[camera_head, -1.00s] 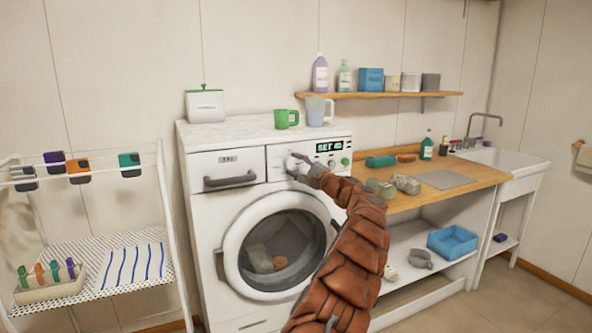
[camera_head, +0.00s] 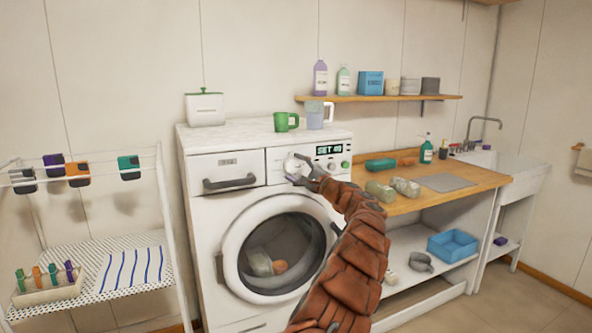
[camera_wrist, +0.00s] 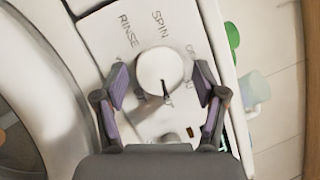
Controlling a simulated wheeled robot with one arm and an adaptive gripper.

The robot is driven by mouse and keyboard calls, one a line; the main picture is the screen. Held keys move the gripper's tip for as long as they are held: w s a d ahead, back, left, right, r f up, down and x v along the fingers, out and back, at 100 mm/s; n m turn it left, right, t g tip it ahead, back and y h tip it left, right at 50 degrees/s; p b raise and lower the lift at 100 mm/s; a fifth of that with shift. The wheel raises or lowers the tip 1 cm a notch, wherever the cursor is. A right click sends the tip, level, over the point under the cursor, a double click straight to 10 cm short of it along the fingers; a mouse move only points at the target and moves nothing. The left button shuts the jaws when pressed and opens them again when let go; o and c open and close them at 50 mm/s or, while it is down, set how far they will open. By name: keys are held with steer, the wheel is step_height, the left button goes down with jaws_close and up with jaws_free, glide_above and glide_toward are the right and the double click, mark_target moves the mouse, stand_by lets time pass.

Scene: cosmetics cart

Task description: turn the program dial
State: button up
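The program dial (camera_wrist: 160,70) is a round white knob on the washing machine's front panel. In the wrist view it sits between and a little beyond my fingertips, with a dark mark at its lower edge and the words RINSE and SPIN nearby. In the head view the dial (camera_head: 291,162) shows left of the display (camera_head: 329,149), which reads SET 40. My gripper (camera_wrist: 161,84) is open, one finger on each side of the dial, with visible gaps. In the head view my gripper (camera_head: 301,172) is just below and right of the dial.
A green button (camera_head: 346,164) sits right of the dial. A green mug (camera_head: 286,121) and a pale jug (camera_head: 316,115) stand on the machine top above the panel. The round door (camera_head: 277,247) is below. A drying rack (camera_head: 130,240) stands left, a wooden counter (camera_head: 470,190) right.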

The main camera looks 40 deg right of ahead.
steer(key=shift+s, duration=0.1)
stand_by(0.3)
steer(key=shift+v, duration=5.9)
